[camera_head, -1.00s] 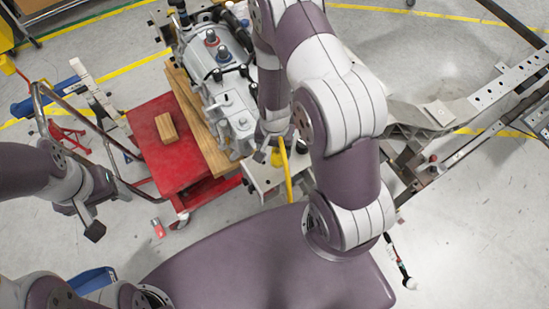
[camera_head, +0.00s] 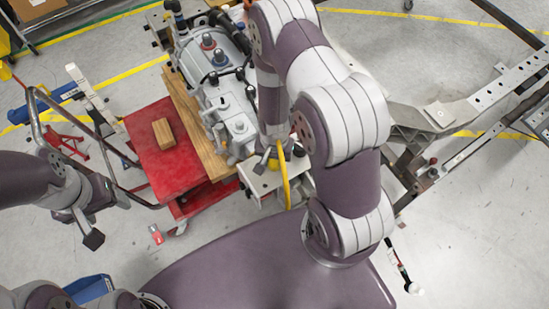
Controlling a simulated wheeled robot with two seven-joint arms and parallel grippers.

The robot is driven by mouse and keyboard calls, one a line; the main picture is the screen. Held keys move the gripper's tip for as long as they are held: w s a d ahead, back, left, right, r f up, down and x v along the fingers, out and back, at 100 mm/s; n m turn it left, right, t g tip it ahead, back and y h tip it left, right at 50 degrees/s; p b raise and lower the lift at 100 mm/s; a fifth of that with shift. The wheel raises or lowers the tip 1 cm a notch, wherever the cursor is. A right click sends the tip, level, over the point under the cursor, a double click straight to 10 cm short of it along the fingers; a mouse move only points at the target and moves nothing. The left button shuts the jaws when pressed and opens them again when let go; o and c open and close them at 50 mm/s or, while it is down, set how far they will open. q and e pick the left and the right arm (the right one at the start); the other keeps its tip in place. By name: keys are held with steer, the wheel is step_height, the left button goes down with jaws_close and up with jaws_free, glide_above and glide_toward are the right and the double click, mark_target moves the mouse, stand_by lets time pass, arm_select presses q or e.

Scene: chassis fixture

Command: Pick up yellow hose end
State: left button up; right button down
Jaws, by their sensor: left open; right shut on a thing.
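The yellow hose (camera_head: 284,182) shows as a short, nearly vertical yellow length just left of my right forearm, in front of a light metal bracket (camera_head: 262,184). My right gripper (camera_head: 268,164) is shut on the yellow hose near its upper end. The fingertips are small in the picture and partly hidden by my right arm. My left gripper (camera_head: 96,222) is open and empty at the left, over bare floor, well away from the hose.
A red cart (camera_head: 165,172) carries a wooden block (camera_head: 164,132) and a grey gearbox (camera_head: 225,100) on timber planks, left of the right gripper. A metal chassis frame (camera_head: 470,140) stands at the right.

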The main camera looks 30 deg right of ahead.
step_height(320, 180, up, 4)
steer(key=shift+r+p, duration=0.1)
steer(key=shift+p, duration=0.8)
steer(key=s+d+r+b, duration=0.1)
steer(key=s+d+r, duration=0.5)
steer(key=d, duration=0.3)
steer(key=shift+s+d+r, duration=0.3)
steer(key=shift+r, duration=0.1)
